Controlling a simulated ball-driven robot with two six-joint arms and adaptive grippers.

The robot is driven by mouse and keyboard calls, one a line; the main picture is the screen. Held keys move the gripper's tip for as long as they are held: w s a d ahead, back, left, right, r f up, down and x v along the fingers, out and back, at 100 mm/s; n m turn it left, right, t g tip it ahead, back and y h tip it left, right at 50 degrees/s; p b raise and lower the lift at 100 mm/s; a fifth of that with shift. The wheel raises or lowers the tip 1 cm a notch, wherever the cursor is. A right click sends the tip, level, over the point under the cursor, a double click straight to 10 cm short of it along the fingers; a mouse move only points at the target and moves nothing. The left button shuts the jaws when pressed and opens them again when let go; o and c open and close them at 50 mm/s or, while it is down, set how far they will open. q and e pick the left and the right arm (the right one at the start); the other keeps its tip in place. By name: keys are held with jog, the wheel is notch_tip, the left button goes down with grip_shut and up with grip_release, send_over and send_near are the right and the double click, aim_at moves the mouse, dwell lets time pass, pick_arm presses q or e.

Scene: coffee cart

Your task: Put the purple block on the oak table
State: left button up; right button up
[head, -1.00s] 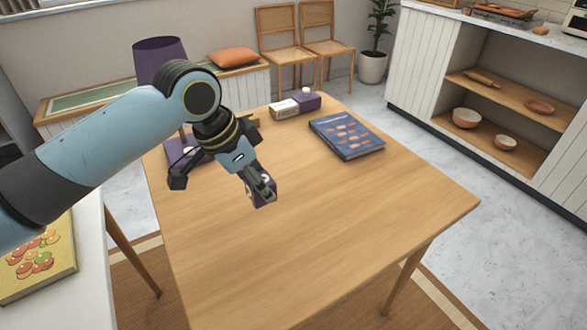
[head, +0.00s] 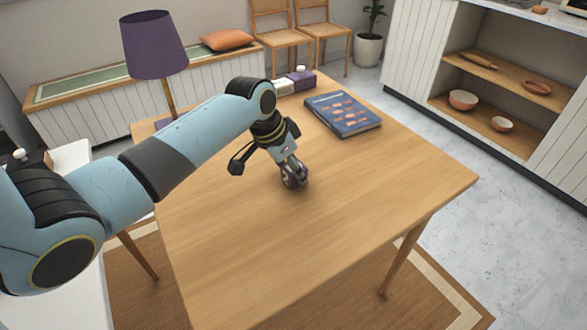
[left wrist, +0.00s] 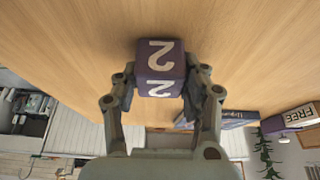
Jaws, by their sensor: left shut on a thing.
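The purple block (left wrist: 160,62) has white figure 2s on its faces and sits between the fingers of my left gripper (left wrist: 160,90) in the left wrist view. In the head view my left gripper (head: 294,176) is shut on the block, which is mostly hidden by the fingers. The gripper points down over the middle of the oak table (head: 300,255). The block is at or just above the table top; I cannot tell whether it touches. My right gripper is not in view.
A blue book (head: 343,114) lies on the table behind and right of my left gripper. A purple and white box (head: 300,79) stands at the back edge. A purple-shaded lamp (head: 154,45) is at the back left. The table's front and right areas are clear.

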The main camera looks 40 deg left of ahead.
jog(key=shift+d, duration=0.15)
pick_arm(q)
jog(key=o, duration=1.2)
jog(key=shift+c, duration=0.2)
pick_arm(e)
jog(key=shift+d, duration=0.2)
pick_arm(q)
jog(key=p+v, duration=0.2)
jog(key=v, duration=1)
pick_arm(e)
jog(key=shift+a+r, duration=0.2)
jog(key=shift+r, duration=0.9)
pick_arm(q)
jog(key=shift+s, duration=0.1)
